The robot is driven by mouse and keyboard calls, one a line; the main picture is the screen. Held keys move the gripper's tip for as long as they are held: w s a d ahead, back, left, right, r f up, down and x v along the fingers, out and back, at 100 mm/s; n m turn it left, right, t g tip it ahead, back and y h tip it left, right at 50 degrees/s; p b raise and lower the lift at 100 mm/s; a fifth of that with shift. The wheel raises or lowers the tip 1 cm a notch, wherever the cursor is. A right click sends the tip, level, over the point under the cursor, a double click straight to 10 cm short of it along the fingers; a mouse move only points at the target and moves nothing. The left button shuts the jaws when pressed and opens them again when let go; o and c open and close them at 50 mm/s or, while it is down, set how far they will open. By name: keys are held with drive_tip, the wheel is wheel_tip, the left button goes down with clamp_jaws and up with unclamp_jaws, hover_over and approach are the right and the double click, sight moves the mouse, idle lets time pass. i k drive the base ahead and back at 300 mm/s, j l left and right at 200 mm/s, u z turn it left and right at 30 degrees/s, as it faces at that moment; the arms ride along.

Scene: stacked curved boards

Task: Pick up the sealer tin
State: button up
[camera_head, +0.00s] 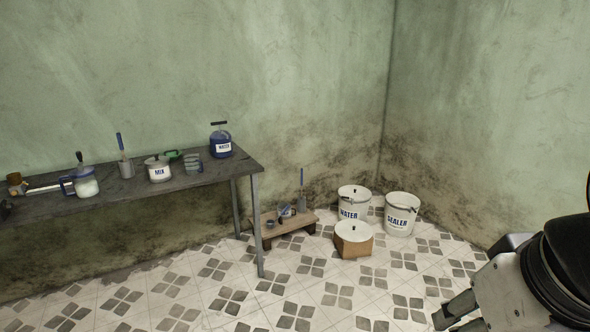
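My gripper (456,314) is at the lower right, apart from the tin and nearer to me. Its fingers are partly cut off by the bottom edge, and I cannot tell whether they are open or shut. I see nothing held in the visible part.
A white bucket labelled "WATER" (353,202) stands just left of the tin. A brown box with a white lidded top (354,244) stands in front. A low wooden platform (264,233) and a dark table (120,192) are at left. Tiled floor is clear in front.

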sight(280, 208)
drive_tip(key=i, duration=2.2)
drive_tip(key=i+u, duration=0.1)
drive_tip(key=i, duration=0.45)
drive_tip(key=i+l+u, duration=0.1)
drive_tip(key=i, duration=0.4)
drive_tip(key=i+l+u, duration=0.1)
drive_tip(key=i, duration=0.45)
drive_tip(key=i+l+u, duration=0.1)
drive_tip(key=i, duration=0.45)
drive_tip(key=i+l+u, duration=0.25)
drive_tip(key=i+l, duration=0.05)
drive_tip(key=i, duration=0.1)
